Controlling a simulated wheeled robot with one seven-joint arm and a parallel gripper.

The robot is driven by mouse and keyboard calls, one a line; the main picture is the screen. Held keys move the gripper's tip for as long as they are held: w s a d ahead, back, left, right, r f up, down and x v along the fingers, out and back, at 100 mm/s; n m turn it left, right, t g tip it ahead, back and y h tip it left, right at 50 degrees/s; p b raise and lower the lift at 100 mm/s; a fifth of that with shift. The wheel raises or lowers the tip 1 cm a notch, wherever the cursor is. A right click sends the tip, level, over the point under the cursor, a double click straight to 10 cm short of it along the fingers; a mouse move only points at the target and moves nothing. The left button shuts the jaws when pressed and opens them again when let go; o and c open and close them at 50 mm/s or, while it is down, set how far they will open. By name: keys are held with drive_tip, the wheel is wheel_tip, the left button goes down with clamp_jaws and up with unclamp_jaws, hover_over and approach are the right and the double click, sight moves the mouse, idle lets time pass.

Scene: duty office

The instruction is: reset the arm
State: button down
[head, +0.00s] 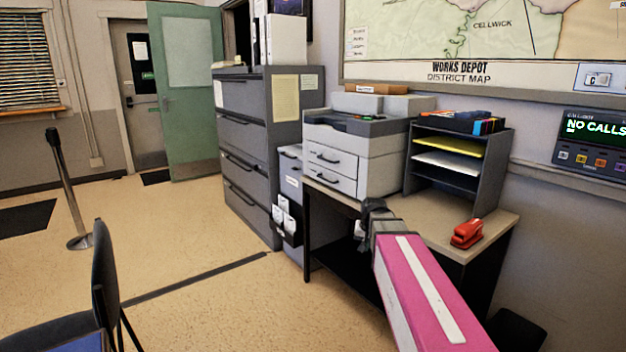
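My arm reaches in from the lower right of the head view, with a pink and white link. My gripper (370,208) is the dark end of it, in front of the near edge of the desk (420,222) with the printer. The gripper is small and seen from behind, so I cannot tell whether its fingers are open or shut. I see nothing clearly held in it. I cannot tell whether it touches the desk edge.
A grey printer (350,155), a paper tray rack (455,165) and a red stapler (467,234) stand on the desk. A grey filing cabinet (245,150) is left of it. A chair (103,280) is at lower left, a post (66,190) behind. The floor between is clear.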

drive_tip(key=s+f+n+g, duration=0.2)
drive_tip(key=s+f, duration=1.1)
drive_tip(key=s, duration=0.3)
drive_tip(key=shift+s+f+g+h, duration=0.2)
drive_tip(key=shift+s+g+h, duration=0.1)
drive_tip(key=shift+s+g, duration=0.1)
